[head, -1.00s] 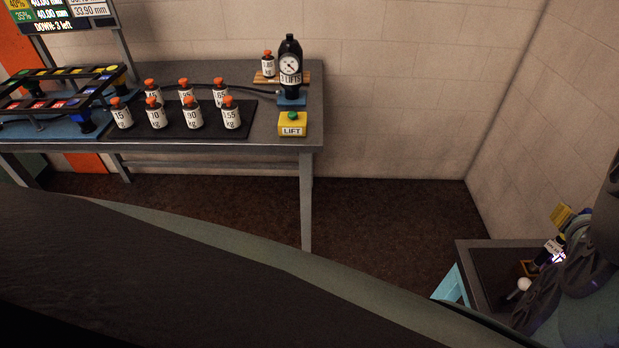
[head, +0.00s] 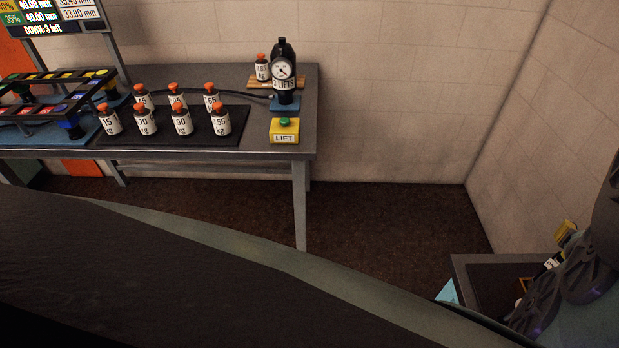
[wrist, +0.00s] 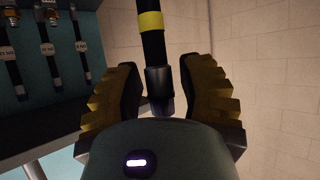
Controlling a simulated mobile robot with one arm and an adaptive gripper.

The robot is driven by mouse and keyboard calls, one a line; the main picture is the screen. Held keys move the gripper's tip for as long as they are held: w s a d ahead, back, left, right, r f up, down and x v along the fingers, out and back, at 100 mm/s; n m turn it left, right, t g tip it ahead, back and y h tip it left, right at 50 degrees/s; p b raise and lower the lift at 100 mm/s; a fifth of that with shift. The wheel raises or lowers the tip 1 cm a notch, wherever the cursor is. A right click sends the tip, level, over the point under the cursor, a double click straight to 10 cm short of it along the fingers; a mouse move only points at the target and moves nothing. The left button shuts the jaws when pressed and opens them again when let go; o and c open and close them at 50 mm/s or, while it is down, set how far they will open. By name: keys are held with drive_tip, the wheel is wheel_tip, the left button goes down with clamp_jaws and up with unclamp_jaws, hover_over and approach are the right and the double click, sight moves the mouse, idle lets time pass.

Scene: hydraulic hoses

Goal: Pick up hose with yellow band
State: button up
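In the wrist view a black hose with a yellow band (wrist: 150,22) hangs in front of my gripper, its dark end fitting (wrist: 160,90) low between the fingers. My gripper (wrist: 158,75) is open, with its yellow ridged fingers on either side of the hose and a visible gap at each side. In the head view a yellow part of my gripper (head: 567,234) shows at the far right. My arm covers most of the area there, and the banded hose cannot be made out clearly in that view.
Several other black hoses with white labels (wrist: 49,49) hang against a teal panel at the left of the wrist view. The head view shows a grey bench (head: 230,148) with several labelled bottles, a gauge (head: 283,72) and a yellow LIFT button box (head: 284,131). A wall stands close at right.

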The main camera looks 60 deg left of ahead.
clamp_jaws()
idle(0.3)
